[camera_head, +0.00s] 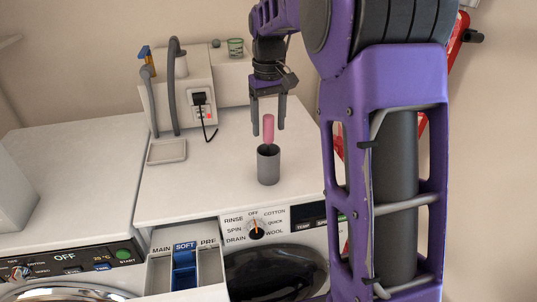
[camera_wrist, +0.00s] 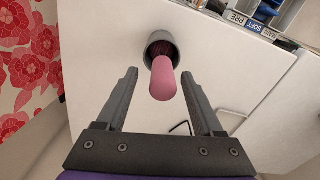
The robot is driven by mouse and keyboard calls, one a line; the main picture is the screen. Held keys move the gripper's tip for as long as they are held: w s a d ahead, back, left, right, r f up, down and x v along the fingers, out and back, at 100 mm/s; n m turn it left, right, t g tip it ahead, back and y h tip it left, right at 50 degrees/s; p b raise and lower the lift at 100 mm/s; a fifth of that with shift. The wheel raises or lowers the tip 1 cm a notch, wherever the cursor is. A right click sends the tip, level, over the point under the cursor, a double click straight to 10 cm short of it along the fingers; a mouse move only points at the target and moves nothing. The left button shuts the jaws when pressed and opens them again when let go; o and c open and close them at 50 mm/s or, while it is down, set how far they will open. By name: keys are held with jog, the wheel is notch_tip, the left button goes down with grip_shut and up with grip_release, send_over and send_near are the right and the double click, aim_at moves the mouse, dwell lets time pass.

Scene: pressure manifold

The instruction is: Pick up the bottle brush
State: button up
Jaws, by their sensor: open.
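The bottle brush has a pink handle (camera_head: 268,128) that stands upright out of a dark grey cup (camera_head: 268,165) on the white worktop. In the wrist view the handle (camera_wrist: 162,80) points toward the camera, and dark bristles show inside the cup (camera_wrist: 156,38). My gripper (camera_head: 267,120) is open above the cup and points down. Its fingertips sit to either side of the handle's upper part in the head view. In the wrist view the handle appears between the two fingers (camera_wrist: 160,75), with gaps on both sides. The bristle end is mostly hidden in the cup.
A beige box with a socket, black plug and cable (camera_head: 203,105) stands behind to the left. Grey hooked posts (camera_head: 175,85) rise beside a small tray (camera_head: 166,152). An open detergent drawer (camera_head: 185,270) juts out in front.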

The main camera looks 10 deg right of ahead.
aim_at(268, 138)
jog(key=f, duration=0.3)
jog(key=f+b, duration=0.1)
jog(key=shift+s+a+f, duration=0.1)
jog(key=shift+s+f, duration=0.1)
jog(key=shift+s, duration=0.05)
grip_shut()
